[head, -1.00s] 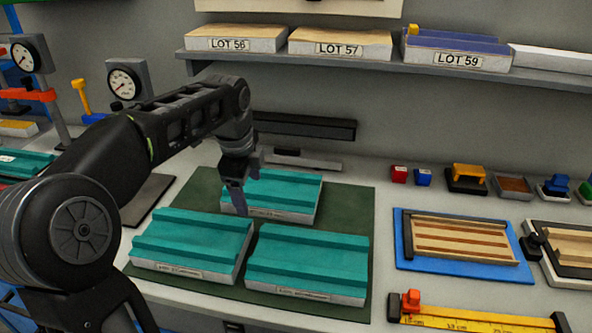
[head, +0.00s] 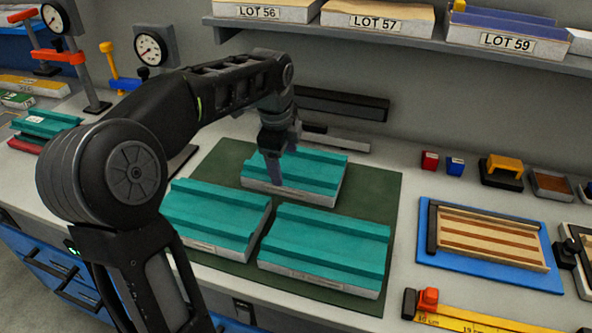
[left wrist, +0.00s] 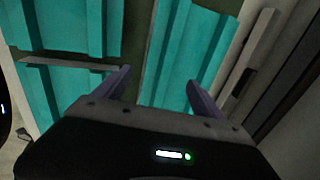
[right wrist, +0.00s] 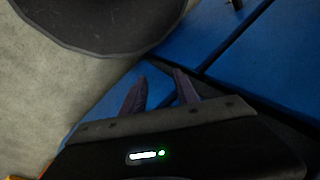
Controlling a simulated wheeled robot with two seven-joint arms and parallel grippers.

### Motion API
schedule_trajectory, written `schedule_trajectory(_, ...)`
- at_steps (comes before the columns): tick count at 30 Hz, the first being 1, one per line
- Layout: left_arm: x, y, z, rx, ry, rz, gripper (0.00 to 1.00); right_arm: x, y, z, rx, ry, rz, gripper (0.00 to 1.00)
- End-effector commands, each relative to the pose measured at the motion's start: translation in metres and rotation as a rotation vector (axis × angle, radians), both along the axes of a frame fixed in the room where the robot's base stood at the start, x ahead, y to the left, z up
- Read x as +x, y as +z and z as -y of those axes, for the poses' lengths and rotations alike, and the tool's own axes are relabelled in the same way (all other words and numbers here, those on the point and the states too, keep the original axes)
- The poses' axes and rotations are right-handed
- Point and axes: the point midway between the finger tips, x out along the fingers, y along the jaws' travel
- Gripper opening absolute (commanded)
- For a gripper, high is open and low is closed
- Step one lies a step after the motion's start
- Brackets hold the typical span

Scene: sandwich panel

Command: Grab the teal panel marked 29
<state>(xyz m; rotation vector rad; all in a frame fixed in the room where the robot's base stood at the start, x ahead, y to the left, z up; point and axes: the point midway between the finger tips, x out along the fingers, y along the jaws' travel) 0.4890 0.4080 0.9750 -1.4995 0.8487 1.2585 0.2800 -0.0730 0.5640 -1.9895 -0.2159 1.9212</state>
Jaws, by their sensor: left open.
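Three teal panels with pale sides lie on a dark green mat (head: 378,190): a back one (head: 318,172), a front left one (head: 215,215) and a front right one (head: 325,245). Their front labels are too small to read, so I cannot tell which is marked 29. My left gripper (head: 277,172) points down at the left part of the back panel, open and empty. In the left wrist view, its fingers (left wrist: 158,78) stand apart over that panel (left wrist: 180,60); contact is unclear. My right gripper (right wrist: 158,75) is apart-fingered and empty, away from the panels, near blue surfaces.
A blue tray (head: 470,268) with a striped wooden panel lies right of the mat. A yellow ruler (head: 480,318) lies in front of it. A dark bar (head: 340,104) is behind the mat. A shelf with lot-marked panels (head: 375,17) hangs above. Gauge stands (head: 150,48) are at back left.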

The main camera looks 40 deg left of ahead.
Motion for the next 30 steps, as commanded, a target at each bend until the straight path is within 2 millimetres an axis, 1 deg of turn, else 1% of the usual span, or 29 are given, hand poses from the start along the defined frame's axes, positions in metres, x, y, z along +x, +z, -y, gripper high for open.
schedule_trajectory(6, 0.000, 0.000, 0.000, 0.000, 0.000, 0.000, 0.79, 0.000, 0.000, 0.000, 0.000, 0.000, 0.000, 0.36)
schedule_trajectory(9, 0.001, -0.004, 0.000, 0.000, 0.000, 0.000, 0.79, 0.000, 0.001, 0.000, 0.000, 0.000, 0.000, 0.36)
schedule_trajectory(11, 0.002, -0.010, -0.001, 0.000, 0.000, -0.001, 0.79, 0.000, 0.001, 0.000, 0.000, 0.000, 0.000, 0.36)
schedule_trajectory(18, 0.009, -0.044, -0.004, -0.001, 0.000, -0.003, 0.79, 0.000, 0.003, 0.000, 0.000, 0.000, 0.000, 0.36)
schedule_trajectory(20, 0.010, -0.048, -0.004, -0.001, 0.001, -0.002, 0.79, 0.000, 0.004, 0.000, 0.000, 0.000, 0.000, 0.36)
schedule_trajectory(30, 0.011, -0.050, -0.004, 0.000, 0.000, 0.001, 0.79, 0.000, 0.003, 0.000, 0.000, 0.000, 0.000, 0.36)
